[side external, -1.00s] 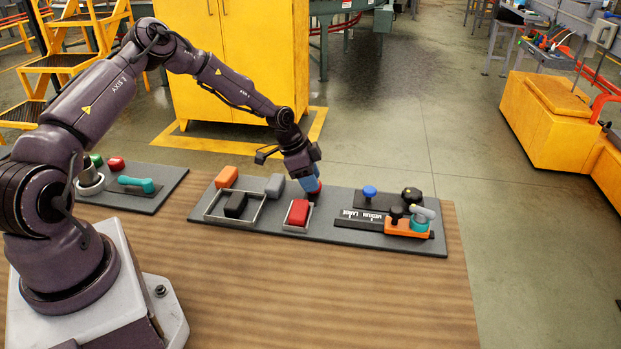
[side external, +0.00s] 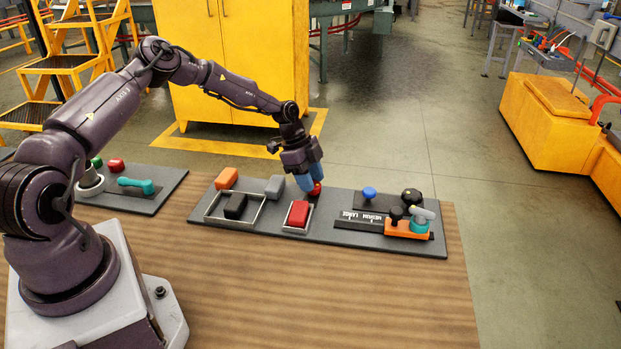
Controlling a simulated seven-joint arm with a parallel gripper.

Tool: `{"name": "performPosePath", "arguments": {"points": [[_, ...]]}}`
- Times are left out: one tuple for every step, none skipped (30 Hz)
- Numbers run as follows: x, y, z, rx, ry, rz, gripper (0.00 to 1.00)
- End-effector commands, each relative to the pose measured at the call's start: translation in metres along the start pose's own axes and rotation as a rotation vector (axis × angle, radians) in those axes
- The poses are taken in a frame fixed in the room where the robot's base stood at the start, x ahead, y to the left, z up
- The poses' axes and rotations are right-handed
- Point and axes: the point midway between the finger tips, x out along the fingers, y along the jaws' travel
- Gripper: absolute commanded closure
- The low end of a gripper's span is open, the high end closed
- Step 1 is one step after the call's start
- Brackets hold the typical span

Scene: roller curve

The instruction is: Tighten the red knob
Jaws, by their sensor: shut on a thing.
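The red knob (side external: 316,188) stands on the long dark grey board (side external: 333,200) near its back edge, just behind the red block. My gripper (side external: 309,182) reaches down over it with its blue fingers. The fingers are shut on the knob and hide much of it; a rounded red part shows at their right side. The knob's base and how far it is screwed down cannot be made out.
A red block (side external: 298,214) sits in a small metal frame just in front. Black (side external: 235,205), orange (side external: 227,178) and grey (side external: 274,187) blocks are to the left. A blue knob (side external: 369,192) and an orange slider piece (side external: 405,228) are to the right. The wooden table front is clear.

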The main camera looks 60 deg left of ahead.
Motion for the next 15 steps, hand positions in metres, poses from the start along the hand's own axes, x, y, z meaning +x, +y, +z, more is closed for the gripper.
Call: {"name": "performPosePath", "arguments": {"points": [[-0.0033, -0.0021, -0.0047, 0.004, 0.007, -0.006, 0.85], [-0.0033, -0.0021, -0.0048, 0.004, 0.007, -0.006, 0.85], [-0.0033, -0.0021, -0.0048, 0.004, 0.007, -0.006, 0.85], [-0.0033, -0.0020, -0.0049, 0.004, 0.007, -0.006, 0.86], [-0.0033, -0.0020, -0.0049, 0.004, 0.007, -0.006, 0.86], [-0.0032, -0.0020, -0.0050, 0.004, 0.007, -0.006, 0.86], [-0.0032, -0.0020, -0.0050, 0.004, 0.007, -0.006, 0.86], [-0.0032, -0.0020, -0.0051, 0.004, 0.007, -0.006, 0.86], [-0.0031, -0.0019, -0.0052, 0.003, 0.008, -0.006, 0.55], [-0.0029, -0.0018, -0.0051, 0.003, 0.008, -0.005, 0.48], [-0.0027, -0.0017, -0.0048, 0.003, 0.007, -0.005, 0.41], [-0.0023, -0.0015, -0.0043, 0.002, 0.006, -0.004, 0.36], [-0.0021, -0.0013, -0.0039, 0.002, 0.006, -0.004, 0.36], [-0.0018, -0.0011, -0.0036, 0.002, 0.005, -0.004, 0.36], [-0.0016, -0.0010, -0.0032, 0.001, 0.005, -0.003, 0.36]]}}
